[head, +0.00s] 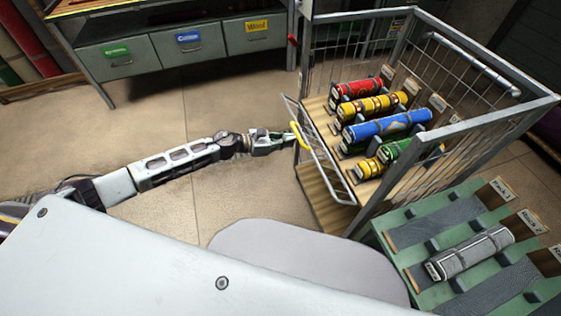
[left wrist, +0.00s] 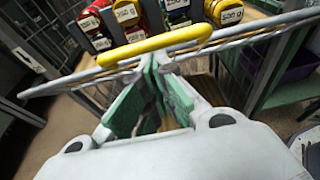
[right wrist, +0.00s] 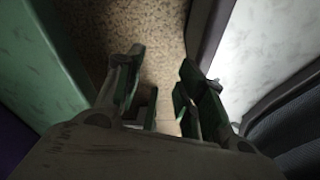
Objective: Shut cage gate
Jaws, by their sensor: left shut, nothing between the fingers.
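The cage (head: 480,118) is a grey metal-frame trolley with wire sides and a wooden deck. Its low wire gate (head: 325,160) is at the cage's left side and looks tilted outward; I cannot tell whether it is latched. The gate's yellow handle (head: 299,137) also shows across the left wrist view (left wrist: 155,47). My left gripper (head: 290,138) is shut and empty, its tips at the handle on the outer side; contact is unclear. The tips also show in the left wrist view (left wrist: 160,68). My right gripper (right wrist: 160,72) is open and empty, over the floor.
A green rack (head: 395,222) with a grey roll (head: 470,252) stands at right. Labelled bins (head: 188,50) stand at the back. Floor left of the gate is clear.

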